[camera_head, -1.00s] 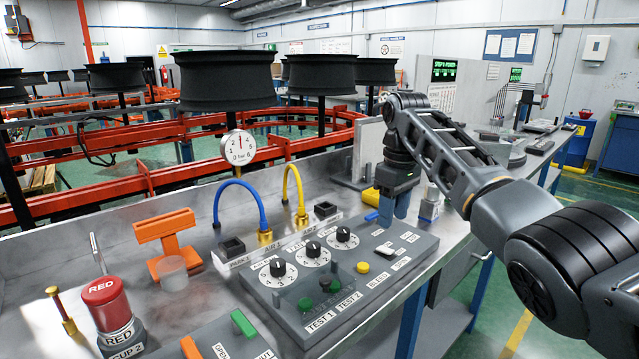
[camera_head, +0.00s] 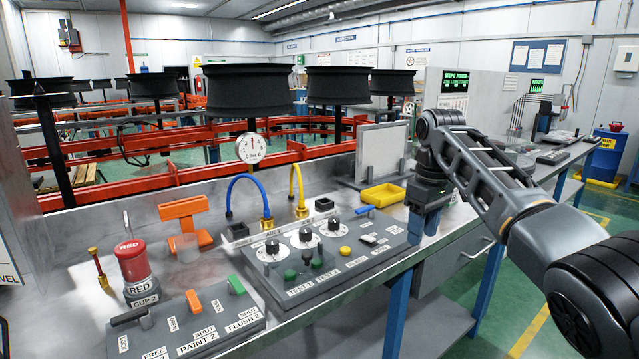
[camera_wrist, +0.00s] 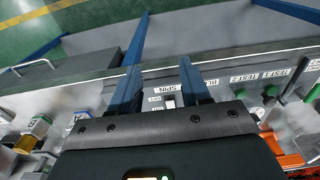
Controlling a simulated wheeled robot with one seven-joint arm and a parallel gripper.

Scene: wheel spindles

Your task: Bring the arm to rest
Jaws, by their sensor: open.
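My gripper (camera_head: 424,222) hangs with its blue fingers pointing down over the right front edge of the grey control panel (camera_head: 345,268) on the bench. In the wrist view my gripper (camera_wrist: 158,85) shows two blue fingers spread apart with nothing between them. The panel's switch by the SPIN label (camera_wrist: 169,101) shows between and beyond the fingers. I cannot tell exactly how high the fingertips are above the bench. My arm reaches in from the right side of the head view.
A yellow tray (camera_head: 383,194) lies behind the gripper. A red cup (camera_head: 132,262), an orange stand (camera_head: 187,222), a gauge (camera_head: 251,148) and blue and yellow hoses are on the left. Black wheels (camera_head: 236,90) stand on spindles behind. Open floor lies to the right of the bench.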

